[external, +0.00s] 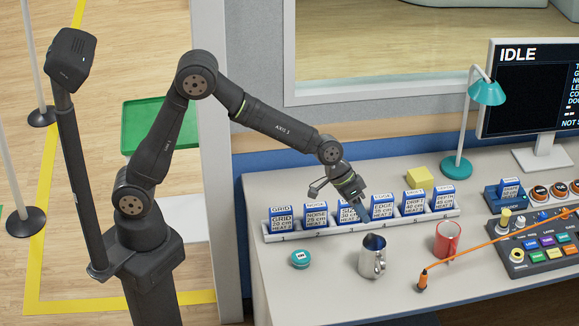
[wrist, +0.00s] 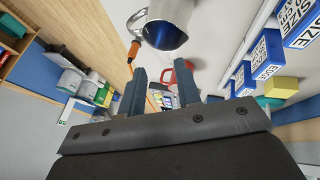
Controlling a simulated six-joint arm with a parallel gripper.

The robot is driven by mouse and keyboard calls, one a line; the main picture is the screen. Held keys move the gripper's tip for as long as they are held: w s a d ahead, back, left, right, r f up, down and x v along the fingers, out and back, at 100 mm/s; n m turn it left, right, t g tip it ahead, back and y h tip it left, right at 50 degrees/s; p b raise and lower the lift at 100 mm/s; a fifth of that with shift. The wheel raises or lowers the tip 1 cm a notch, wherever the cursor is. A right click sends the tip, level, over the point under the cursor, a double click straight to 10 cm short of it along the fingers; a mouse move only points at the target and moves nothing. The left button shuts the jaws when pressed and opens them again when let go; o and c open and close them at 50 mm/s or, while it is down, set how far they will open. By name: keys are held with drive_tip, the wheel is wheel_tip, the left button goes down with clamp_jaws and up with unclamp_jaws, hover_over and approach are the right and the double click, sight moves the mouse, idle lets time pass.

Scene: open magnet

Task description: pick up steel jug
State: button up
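My gripper (external: 362,212) is above and behind the jug, close to the rack of blue cards. In the wrist view my gripper (wrist: 163,80) has its two fingers apart with no object between them. The jug is not touched.
A red mug (external: 447,239) stands right of the jug, with an orange cable and plug (external: 422,280) between them. The card rack (external: 340,225) lies behind. A teal round tin (external: 300,258) sits left. A control panel (external: 540,240) is at the right.

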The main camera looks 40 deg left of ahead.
drive_tip(key=s+d+f+n+t+h, duration=0.1)
drive_tip(key=s+f+n+t+h, duration=0.1)
drive_tip(key=s+f+t, duration=0.35)
drive_tip(key=t+h, duration=0.2)
drive_tip(key=h, duration=0.1)
approach(382, 265)
drive_tip(key=shift+f+x, duration=0.15)
drive_tip(key=shift+x, duration=2.4)
drive_tip(key=shift+f+x, duration=0.2)
drive_tip(key=shift+x, duration=2.3)
drive_tip(key=shift+s+a, duration=0.1)
clamp_jaws()
